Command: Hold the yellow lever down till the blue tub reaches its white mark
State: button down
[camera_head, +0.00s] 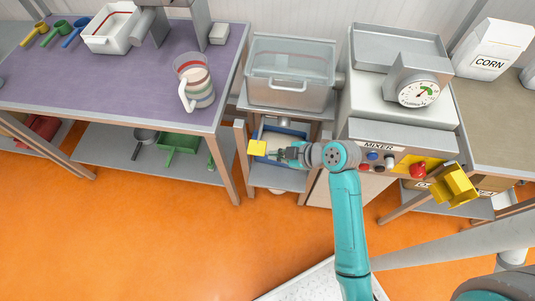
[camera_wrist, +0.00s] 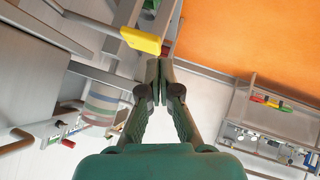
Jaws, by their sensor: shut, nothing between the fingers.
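The yellow lever (camera_head: 257,147) sticks out at the left front of the stand under the clear hopper. It also shows in the wrist view (camera_wrist: 141,41), just beyond my fingertips. My gripper (camera_head: 280,153) is shut and empty, just right of the lever in the head view. In the wrist view my gripper's fingertips (camera_wrist: 159,68) are pressed together close to the lever; I cannot tell whether they touch it. The blue tub (camera_head: 290,127) sits under the hopper, partly hidden by my arm. Its white mark and fill level cannot be made out.
The clear hopper (camera_head: 290,75) stands above the tub. Right of it is the mixer (camera_head: 400,136) with a dial, knobs and a yellow guard (camera_head: 453,186). A purple-topped table (camera_head: 130,75) with a striped jug (camera_head: 196,83) is at left. The orange floor in front is open.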

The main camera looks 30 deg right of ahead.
jog(key=shift+v, duration=1.05)
jog(key=shift+a, duration=0.1)
jog(key=s+a+f+m+t+h, duration=0.1)
jog(key=s+f+m+t+h, duration=0.15)
jog(key=s+m, duration=0.4)
jog(key=s+a+f+m+t+h, duration=0.1)
jog(key=s+a+f+m+h, duration=0.15)
jog(key=s, duration=0.75)
jog(key=s+r+m+t, duration=0.3)
jog(key=s+r, duration=1)
jog(key=s, duration=0.1)
jog(key=shift+r+h, duration=0.15)
jog(key=shift+h, duration=0.15)
